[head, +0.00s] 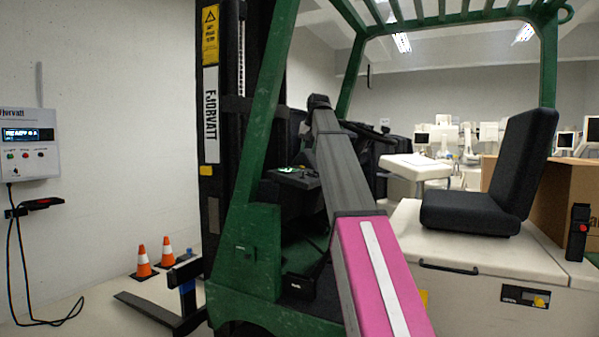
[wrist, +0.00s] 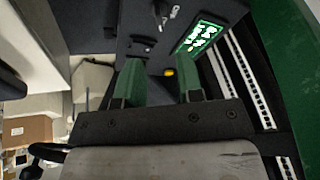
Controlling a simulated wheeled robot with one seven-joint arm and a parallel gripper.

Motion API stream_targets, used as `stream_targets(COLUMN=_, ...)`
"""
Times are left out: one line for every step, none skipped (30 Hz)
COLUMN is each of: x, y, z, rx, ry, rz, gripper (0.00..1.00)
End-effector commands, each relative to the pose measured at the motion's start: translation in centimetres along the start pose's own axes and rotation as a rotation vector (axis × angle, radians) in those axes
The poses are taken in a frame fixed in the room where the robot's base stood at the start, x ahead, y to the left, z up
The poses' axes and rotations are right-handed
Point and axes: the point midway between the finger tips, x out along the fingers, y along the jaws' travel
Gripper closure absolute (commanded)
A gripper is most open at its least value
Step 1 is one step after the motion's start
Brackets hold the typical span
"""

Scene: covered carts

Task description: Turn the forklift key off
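The forklift (head: 258,165) stands in front of me with a green frame. Its dark dash panel (head: 300,180) carries a small lit green display. In the wrist view the display (wrist: 197,37) is bright green with white marks, right of the gripper's middle. A small metallic piece that looks like the key (wrist: 173,13) shows at the top of the dark panel; its turn position is too small to tell. My gripper (wrist: 158,80) has two green fingers standing apart with nothing between them, below the key in the picture. In the head view my arm hides the gripper.
The black seat (head: 500,175) and cream engine cover (head: 490,255) are at the right. The green frame post (wrist: 295,50) borders the right of the wrist view. Orange cones (head: 143,262) and a wall charger (head: 28,145) are left.

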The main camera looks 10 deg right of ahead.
Motion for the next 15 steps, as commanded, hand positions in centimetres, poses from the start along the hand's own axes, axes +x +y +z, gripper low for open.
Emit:
stream_targets(x=0.5, y=0.0, z=0.1, rx=0.0, ry=-0.001, rz=0.0, gripper=0.66)
stream_targets(x=0.9, y=0.0, z=0.1, rx=0.0, ry=-0.001, rz=0.0, gripper=0.66)
stream_targets(x=1.4, y=0.0, z=0.1, rx=0.0, ry=-0.001, rz=0.0, gripper=0.66)
stream_targets(x=1.9, y=0.0, z=0.1, rx=0.0, ry=-0.001, rz=0.0, gripper=0.66)
stream_targets(x=2.4, y=0.0, z=0.1, rx=0.0, ry=-0.001, rz=0.0, gripper=0.66)
stream_targets(x=3.2, y=0.0, z=0.1, rx=0.0, ry=-0.002, rz=0.0, gripper=0.66)
stream_targets(x=3.7, y=0.0, z=0.1, rx=0.0, ry=-0.002, rz=0.0, gripper=0.66)
stream_targets(x=4.2, y=0.0, z=0.1, rx=0.0, ry=-0.002, rz=0.0, gripper=0.66)
stream_targets(x=5.0, y=0.0, z=0.1, rx=0.0, ry=-0.002, rz=0.0, gripper=0.66)
stream_targets(x=5.5, y=0.0, z=0.1, rx=0.0, ry=-0.001, rz=0.0, gripper=0.66)
stream_targets(x=6.1, y=0.0, z=0.1, rx=0.0, ry=-0.002, rz=0.0, gripper=0.66)
stream_targets(x=6.7, y=0.0, z=0.1, rx=0.0, ry=-0.002, rz=0.0, gripper=0.66)
stream_targets(x=7.2, y=0.0, z=0.1, rx=0.0, ry=-0.002, rz=0.0, gripper=0.66)
stream_targets(x=7.6, y=0.0, z=0.1, rx=0.0, ry=-0.001, rz=0.0, gripper=0.66)
stream_targets(x=8.2, y=0.0, z=0.1, rx=0.0, ry=-0.001, rz=0.0, gripper=0.66)
